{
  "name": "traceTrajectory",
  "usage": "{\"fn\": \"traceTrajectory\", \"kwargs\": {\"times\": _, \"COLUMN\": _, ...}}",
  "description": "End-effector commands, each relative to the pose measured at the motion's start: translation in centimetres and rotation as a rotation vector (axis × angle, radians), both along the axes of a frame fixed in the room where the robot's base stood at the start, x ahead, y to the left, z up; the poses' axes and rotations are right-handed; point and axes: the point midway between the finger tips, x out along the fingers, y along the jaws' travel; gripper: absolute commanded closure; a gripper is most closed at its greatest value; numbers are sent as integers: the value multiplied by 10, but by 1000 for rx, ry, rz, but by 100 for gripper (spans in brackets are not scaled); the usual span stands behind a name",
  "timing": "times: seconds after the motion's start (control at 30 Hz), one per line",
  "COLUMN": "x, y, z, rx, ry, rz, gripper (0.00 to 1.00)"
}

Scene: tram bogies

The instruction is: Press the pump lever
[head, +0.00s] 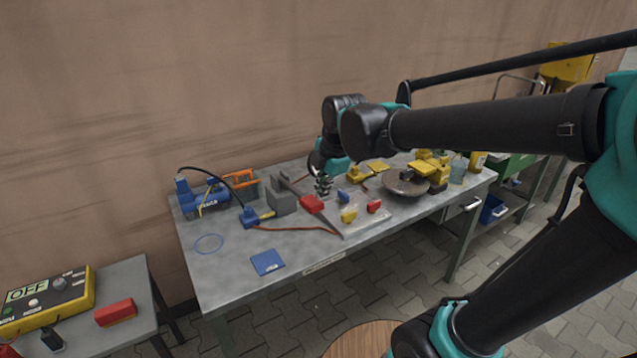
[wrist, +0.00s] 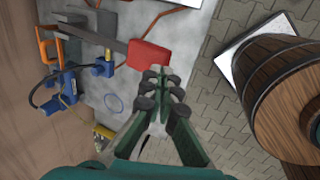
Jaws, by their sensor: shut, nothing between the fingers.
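A long grey bar with a red block-shaped grip (head: 312,204) slants across the table beside a grey block (head: 282,200). It looks like a lever, but I cannot tell for certain that it is the pump's. The red grip also shows in the wrist view (wrist: 150,57). My gripper (head: 323,190) is shut and empty, pointing down near the red grip. In the wrist view its fingertips (wrist: 162,82) appear just beside the grip; I cannot tell whether they touch it. A blue pump-like unit (head: 207,203) with a black hose stands at the table's left end.
The grey table (head: 220,275) carries small blue, yellow and red blocks, a round metal disc (head: 405,187) and yellow parts at the right. A blue pad (head: 267,262) lies near the front edge. The front left of the table is mostly clear. A wall stands behind.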

Motion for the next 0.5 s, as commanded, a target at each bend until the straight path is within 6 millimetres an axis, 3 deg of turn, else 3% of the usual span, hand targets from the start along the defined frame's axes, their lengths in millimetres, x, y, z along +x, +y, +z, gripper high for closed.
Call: {"fn": "traceTrajectory", "kwargs": {"times": 0.5, "x": 47, "y": 36, "z": 89, "rx": -215, "ry": 325, "rz": 4, "gripper": 100}}
